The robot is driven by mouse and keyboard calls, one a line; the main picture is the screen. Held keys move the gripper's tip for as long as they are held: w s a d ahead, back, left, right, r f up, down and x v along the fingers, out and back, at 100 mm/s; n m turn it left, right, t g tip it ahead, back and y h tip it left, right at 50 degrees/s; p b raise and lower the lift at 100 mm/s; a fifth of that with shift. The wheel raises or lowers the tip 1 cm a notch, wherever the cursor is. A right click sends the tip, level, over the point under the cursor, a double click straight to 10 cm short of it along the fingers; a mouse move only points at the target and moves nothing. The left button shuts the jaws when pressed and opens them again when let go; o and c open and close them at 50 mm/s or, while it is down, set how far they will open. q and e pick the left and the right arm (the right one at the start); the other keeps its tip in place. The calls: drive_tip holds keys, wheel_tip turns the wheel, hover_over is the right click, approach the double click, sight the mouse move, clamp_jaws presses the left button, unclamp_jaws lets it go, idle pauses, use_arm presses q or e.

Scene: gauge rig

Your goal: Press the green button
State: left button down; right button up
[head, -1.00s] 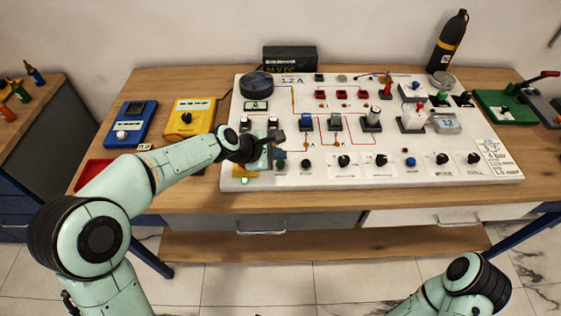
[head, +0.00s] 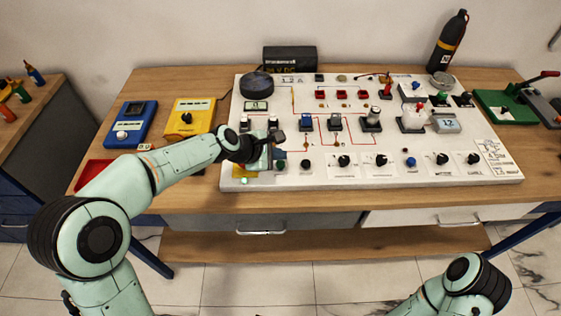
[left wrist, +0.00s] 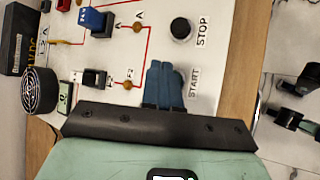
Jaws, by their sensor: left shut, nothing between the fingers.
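The white panel (head: 460,178) lies on the wooden table. A dark green button (head: 280,165) is at its front left, in the front row of controls. My left gripper (head: 277,154) is over the panel, right by this button, with its fingers shut and empty. In the left wrist view the blue fingertips (left wrist: 163,84) are beside the START label and cover the place by it, so the button is hidden there. I cannot tell if they touch it. A black button (left wrist: 181,29) marked STOP is beside them. My right gripper is out of view.
Switches, knobs and several small parts stand on the panel. A blue meter (head: 131,124) and a yellow meter (head: 189,120) are left of it. A black power box (head: 290,59) stands behind. A bright green spot (head: 244,181) shows near a yellow patch at the panel's front left.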

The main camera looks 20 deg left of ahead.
sight(278, 164)
use_arm(q)
drive_tip(key=shift+f, duration=0.1)
idle(0.3)
drive_tip(key=shift+f, duration=0.3)
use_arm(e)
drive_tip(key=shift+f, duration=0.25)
use_arm(q)
drive_tip(key=shift+f+b, duration=0.55)
drive_tip(key=shift+b, duration=0.05)
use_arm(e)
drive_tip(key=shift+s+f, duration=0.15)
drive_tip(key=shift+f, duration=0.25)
use_arm(q)
drive_tip(key=shift+r, duration=0.15)
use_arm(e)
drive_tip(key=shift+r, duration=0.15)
use_arm(q)
drive_tip(key=shift+r+p, duration=0.8)
drive_tip(key=shift+p, duration=0.1)
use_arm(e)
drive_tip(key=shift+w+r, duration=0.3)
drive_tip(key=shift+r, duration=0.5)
